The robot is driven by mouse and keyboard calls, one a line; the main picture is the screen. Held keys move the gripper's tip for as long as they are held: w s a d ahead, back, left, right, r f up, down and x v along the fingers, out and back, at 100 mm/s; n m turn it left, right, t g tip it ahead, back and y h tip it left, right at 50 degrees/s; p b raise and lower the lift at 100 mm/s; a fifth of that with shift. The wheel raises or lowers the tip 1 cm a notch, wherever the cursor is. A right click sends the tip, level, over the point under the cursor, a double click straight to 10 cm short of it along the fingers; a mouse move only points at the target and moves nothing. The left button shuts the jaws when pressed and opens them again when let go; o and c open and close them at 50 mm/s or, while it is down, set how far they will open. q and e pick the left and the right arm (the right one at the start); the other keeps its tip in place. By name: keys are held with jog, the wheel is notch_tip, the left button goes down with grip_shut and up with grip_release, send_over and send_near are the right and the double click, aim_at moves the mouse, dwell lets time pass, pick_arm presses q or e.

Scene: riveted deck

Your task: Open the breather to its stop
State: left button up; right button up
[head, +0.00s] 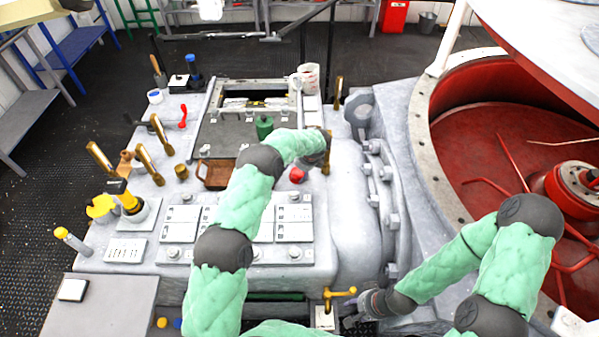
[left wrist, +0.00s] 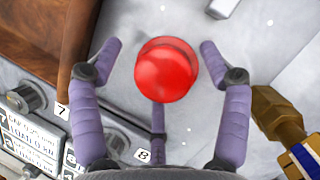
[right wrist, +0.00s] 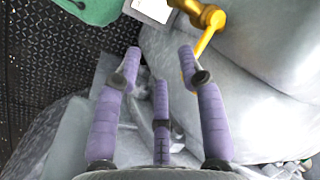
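A round red knob (head: 297,175) stands on the grey machine deck; I cannot tell for certain whether it is the breather. In the left wrist view the red knob (left wrist: 166,70) lies between the spread fingers of my left gripper (left wrist: 160,48), with gaps on both sides. My left gripper (head: 318,156) is open above it, partly hidden by its own wrist in the head view. My right gripper (head: 354,318) is open and empty by the deck's front edge. A yellow T-handle (head: 340,293) is beside it; in the right wrist view the handle (right wrist: 205,22) is beyond the fingertips.
Brass levers (head: 148,163) stand at the left, and one brass lever (head: 327,155) is close to my left gripper. A brown open box (head: 214,178) and white labelled panels (head: 182,213) are near the knob. The large red-lined drum (head: 480,130) fills the right.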

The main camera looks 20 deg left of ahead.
pick_arm(q)
jog(key=shift+w+a+r, duration=0.2)
jog(key=shift+w+r, duration=0.05)
jog(key=shift+r, duration=0.05)
jog(key=shift+s+d+f, duration=0.25)
jog(key=shift+s+d, duration=0.05)
jog(key=v, duration=1.2)
